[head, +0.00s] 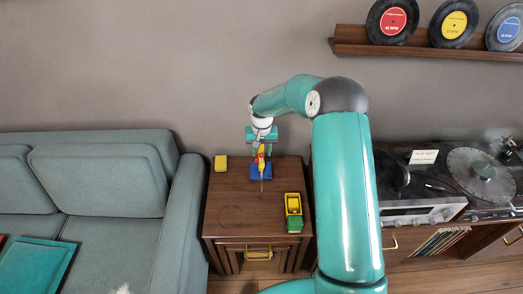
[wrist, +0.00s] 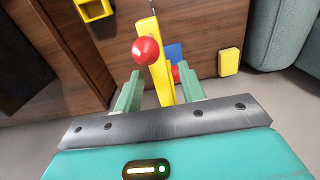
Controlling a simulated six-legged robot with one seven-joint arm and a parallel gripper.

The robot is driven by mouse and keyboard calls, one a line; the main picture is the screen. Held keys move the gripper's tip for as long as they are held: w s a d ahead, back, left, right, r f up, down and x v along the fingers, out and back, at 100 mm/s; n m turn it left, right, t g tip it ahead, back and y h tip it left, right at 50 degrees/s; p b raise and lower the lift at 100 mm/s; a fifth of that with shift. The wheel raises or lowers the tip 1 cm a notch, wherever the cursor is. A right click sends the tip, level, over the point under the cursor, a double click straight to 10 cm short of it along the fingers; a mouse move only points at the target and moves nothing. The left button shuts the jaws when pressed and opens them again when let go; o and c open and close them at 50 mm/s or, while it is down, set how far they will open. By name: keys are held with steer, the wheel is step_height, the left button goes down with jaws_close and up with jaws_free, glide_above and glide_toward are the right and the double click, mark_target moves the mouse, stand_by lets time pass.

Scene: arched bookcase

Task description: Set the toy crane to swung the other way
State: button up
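The toy crane stands on the small wooden side table (head: 225,192), near its back edge. In the head view its blue base (head: 261,172) shows below my gripper (head: 262,146), with yellow and red parts above the base. In the wrist view the crane's yellow jib (wrist: 162,84) runs up between the two green fingers of my gripper (wrist: 160,72). A red ball (wrist: 146,50) sits on the jib. The fingers are apart, with visible gaps beside the jib. Blue and red crane parts show behind the jib, partly hidden.
A grey-green sofa (head: 110,185) is to the left, a record player (head: 420,208) to the right. The table's front left is clear.

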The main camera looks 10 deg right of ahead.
jaws_close()
steer(key=shift+d, duration=0.1)
steer(key=w+d+n, duration=0.2)
steer(key=d+n, duration=0.5)
steer(key=n, duration=0.3)
steer(key=shift+d, duration=0.2)
stand_by(0.5)
stand_by(0.4)
